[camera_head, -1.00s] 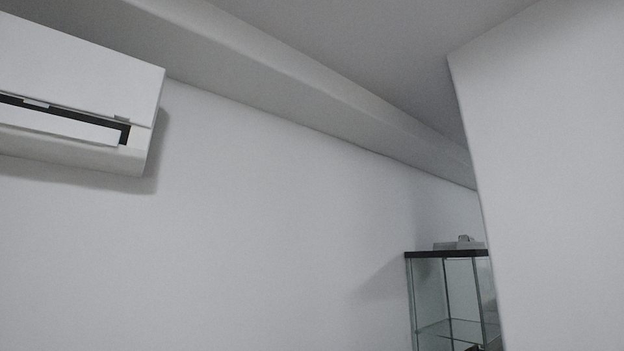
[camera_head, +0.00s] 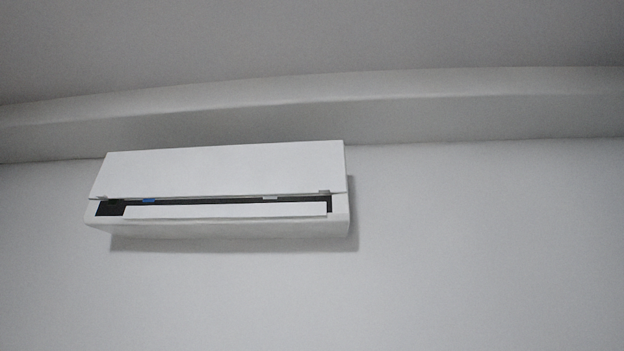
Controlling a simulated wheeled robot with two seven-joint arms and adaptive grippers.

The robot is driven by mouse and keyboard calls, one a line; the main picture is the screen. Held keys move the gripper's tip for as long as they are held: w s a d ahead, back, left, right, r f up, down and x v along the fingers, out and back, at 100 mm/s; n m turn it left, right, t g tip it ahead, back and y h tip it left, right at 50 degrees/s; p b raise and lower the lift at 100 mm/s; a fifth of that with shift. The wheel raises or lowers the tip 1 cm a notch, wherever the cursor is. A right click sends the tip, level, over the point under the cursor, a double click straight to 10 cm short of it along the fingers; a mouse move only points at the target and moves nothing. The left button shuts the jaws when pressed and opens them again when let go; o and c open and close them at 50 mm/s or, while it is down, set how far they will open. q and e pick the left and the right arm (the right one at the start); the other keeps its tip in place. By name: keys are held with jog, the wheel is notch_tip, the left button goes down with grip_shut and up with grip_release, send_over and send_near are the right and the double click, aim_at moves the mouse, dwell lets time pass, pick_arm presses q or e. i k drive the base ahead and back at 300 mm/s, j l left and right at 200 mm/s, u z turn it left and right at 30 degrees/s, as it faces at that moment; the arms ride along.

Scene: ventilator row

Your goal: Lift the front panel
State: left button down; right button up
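A white wall-mounted air conditioner hangs high on the wall. Its front panel (camera_head: 222,170) is a broad white plate on the upper part of the unit. A dark gap runs along the panel's lower edge, with a small blue piece (camera_head: 149,200) at its left and small pale tabs. Below the gap is a long white flap (camera_head: 225,211) over the lower housing (camera_head: 220,229). Neither of my grippers is in view.
A long grey beam (camera_head: 470,107) runs along the top of the wall under the ceiling (camera_head: 300,40). The wall (camera_head: 480,250) to the right of and below the unit is bare.

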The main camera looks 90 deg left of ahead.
aim_at(314, 166)
jog(key=i+l+u, duration=0.1)
jog(key=u, duration=3.6)
